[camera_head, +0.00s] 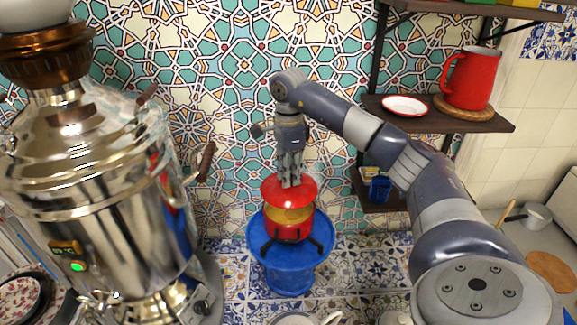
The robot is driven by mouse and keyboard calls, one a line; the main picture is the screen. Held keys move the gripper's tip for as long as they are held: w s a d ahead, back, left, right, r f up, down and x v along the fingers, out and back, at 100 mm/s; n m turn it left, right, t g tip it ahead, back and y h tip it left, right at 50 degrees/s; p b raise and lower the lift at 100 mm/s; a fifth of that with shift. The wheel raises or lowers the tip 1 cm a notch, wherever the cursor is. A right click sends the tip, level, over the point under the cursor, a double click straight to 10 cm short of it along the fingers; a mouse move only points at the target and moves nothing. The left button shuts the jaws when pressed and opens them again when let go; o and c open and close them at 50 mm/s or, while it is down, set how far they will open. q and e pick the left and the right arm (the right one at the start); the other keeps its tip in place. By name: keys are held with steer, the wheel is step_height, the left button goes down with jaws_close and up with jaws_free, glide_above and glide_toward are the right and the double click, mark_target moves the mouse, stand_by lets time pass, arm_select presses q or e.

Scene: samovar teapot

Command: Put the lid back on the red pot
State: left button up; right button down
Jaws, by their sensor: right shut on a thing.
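A red pot (289,230) with an amber-yellow band stands upright on a round blue stand (256,236) in the middle of the head view. A glossy red domed lid (276,188) is at its top. I cannot tell whether it rests on the pot or is just above it. My right gripper (291,183) points down from above, shut on the top of the lid. The fingers hide whatever they grip there. My left gripper is not in view.
Right, a dark shelf (440,123) holds a red jug (471,80) and a red-rimmed white dish (405,106). A white cup (296,320) stands at the bottom edge.

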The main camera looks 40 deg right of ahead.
steer(key=f, duration=0.2)
steer(key=shift+s+a+f, duration=0.2)
steer(key=shift+f, duration=0.1)
steer(key=shift+w+d+f+b, duration=0.15)
steer(key=shift+f+b, duration=0.1)
steer(key=shift+f, duration=0.3)
steer(key=shift+w+d+f+b, duration=0.15)
steer(key=shift+f+b, duration=0.1)
steer(key=shift+f, duration=0.6)
steer(key=shift+s+a+b, duration=0.1)
steer(key=shift+b, duration=0.2)
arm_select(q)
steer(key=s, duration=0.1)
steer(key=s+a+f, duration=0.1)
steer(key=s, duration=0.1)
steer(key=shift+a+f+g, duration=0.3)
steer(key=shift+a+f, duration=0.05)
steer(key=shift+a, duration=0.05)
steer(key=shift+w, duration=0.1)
